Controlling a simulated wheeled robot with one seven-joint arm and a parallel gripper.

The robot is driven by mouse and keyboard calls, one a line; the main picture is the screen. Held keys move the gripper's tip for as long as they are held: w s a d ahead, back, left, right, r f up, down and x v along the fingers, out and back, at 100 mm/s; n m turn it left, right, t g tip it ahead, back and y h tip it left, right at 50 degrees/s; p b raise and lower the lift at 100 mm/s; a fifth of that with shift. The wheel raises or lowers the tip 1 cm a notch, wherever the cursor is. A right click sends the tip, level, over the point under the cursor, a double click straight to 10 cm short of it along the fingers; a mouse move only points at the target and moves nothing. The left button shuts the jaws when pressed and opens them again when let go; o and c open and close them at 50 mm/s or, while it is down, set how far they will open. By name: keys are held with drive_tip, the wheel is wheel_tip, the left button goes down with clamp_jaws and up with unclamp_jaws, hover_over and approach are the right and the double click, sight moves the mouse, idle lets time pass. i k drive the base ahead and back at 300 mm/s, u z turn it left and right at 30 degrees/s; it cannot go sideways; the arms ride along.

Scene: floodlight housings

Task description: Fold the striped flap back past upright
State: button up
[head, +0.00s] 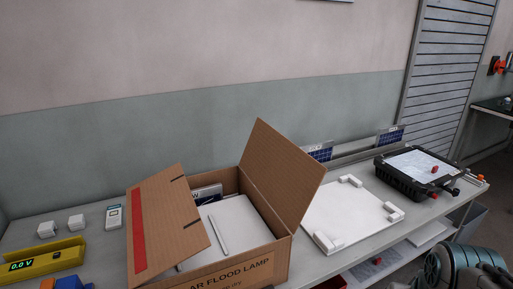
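An open cardboard box (240,262) stands on the bench, with printing that includes "FLOOD LAMP" on its front. Its left flap (170,222) has a red stripe along the left side and short black marks near the right edge. This striped flap is tilted and hides the left part of the opening. The right flap (284,180) stands up and leans outward to the right. A white panel (239,222) lies inside the box. My gripper is not in view; only part of my arm shows at the lower right.
Right are a white tray-like panel (350,217) and a black case (418,167). The wall runs behind the bench (88,219).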

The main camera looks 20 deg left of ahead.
sight(165, 228)
drive_tip(key=u, duration=1.3)
drive_tip(key=k, duration=1.3)
drive_tip(key=z, duration=0.05)
drive_tip(key=i, duration=0.5)
drive_tip(key=z, duration=0.85)
drive_tip(key=i, duration=0.55)
drive_tip(key=u, duration=0.65)
drive_tip(key=i, duration=0.75)
drive_tip(key=u, duration=0.8)
drive_tip(key=k, duration=0.2)
drive_tip(key=u, duration=0.1)
